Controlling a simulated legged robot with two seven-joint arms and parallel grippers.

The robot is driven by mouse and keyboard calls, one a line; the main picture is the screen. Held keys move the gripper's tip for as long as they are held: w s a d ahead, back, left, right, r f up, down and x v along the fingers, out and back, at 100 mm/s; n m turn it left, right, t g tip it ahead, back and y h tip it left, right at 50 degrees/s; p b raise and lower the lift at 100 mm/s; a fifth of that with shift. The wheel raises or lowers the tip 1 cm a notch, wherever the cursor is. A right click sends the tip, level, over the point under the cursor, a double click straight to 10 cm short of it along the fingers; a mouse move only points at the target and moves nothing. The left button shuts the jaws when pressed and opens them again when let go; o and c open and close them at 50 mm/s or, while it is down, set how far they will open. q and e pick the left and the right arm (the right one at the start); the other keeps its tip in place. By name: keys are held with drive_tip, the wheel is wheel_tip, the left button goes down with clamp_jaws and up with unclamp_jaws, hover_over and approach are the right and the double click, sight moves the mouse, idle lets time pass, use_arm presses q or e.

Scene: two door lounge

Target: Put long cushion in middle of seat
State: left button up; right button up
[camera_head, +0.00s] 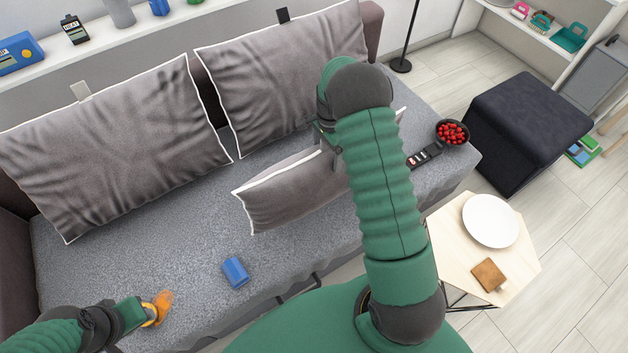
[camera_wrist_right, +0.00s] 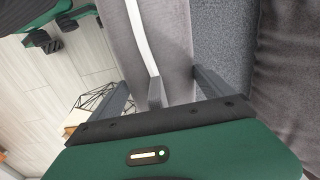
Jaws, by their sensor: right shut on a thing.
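The long cushion (camera_head: 290,190) is grey with white piping and stands tilted on the grey sofa seat (camera_head: 190,225), right of the seat's middle. My right arm hides part of it. My right gripper (camera_head: 328,145) is at its upper edge, mostly hidden behind my own wrist. In the right wrist view my right gripper (camera_wrist_right: 160,88) is shut on the long cushion (camera_wrist_right: 172,45) near its piped edge. My left gripper (camera_head: 150,312) is low at the left over the front of the seat, with a blurred orange shape at its tip; its jaws are unclear.
Two large grey cushions (camera_head: 110,140) (camera_head: 275,75) lean on the backrest. A blue block (camera_head: 235,272) lies near the front edge. A black remote (camera_head: 424,156) and bowl of red fruit (camera_head: 452,132) are at the right end. A side table (camera_head: 455,225) stands beyond the seat's front.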

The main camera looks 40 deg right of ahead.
wheel_tip(320, 180, down, 6)
drive_tip(key=shift+r, duration=0.25)
drive_tip(key=o, duration=1.8)
